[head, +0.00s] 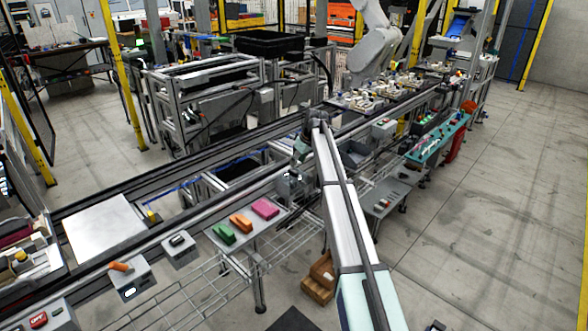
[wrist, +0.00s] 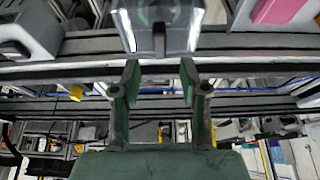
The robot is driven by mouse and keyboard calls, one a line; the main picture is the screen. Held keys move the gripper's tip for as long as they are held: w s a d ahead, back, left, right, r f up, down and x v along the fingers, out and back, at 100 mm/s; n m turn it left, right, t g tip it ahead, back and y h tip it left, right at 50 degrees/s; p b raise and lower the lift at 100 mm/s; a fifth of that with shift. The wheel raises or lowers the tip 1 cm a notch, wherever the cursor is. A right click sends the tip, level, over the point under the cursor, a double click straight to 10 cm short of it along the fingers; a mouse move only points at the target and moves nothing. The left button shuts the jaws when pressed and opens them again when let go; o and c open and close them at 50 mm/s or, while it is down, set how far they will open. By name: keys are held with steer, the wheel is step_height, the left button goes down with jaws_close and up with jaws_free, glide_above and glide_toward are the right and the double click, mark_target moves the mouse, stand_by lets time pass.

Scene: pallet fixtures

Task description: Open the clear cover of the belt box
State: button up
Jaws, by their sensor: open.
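The belt box (wrist: 180,38) is at the top middle of the wrist view, with a clear, shiny cover (wrist: 137,12) and something green and dark showing through it. Its upper part is cut off by the picture's edge. In the head view a small grey box (head: 289,187) beside the conveyor rail, just below my gripper (head: 299,158), looks like the same box; its cover is too small to make out. In the wrist view my gripper (wrist: 160,84) is open and empty, its two green-padded fingers apart on either side of the box's near edge. I cannot tell whether they touch it.
Pink (head: 265,208), orange (head: 241,222) and green (head: 223,233) blocks lie on a side shelf left of the box. Grey boxes (head: 181,250) stand farther left along the rail. A teal bench (head: 437,138) stands to the right. The open floor on the right is clear.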

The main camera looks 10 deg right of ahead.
mark_target(294, 171)
steer(key=p+x, duration=0.1)
steer(key=x, duration=0.5)
steer(key=shift+w+a+f, duration=0.1)
steer(key=shift+w+f, duration=0.05)
steer(key=shift+f, duration=0.2)
steer(key=shift+c, duration=0.4)
jaws_close()
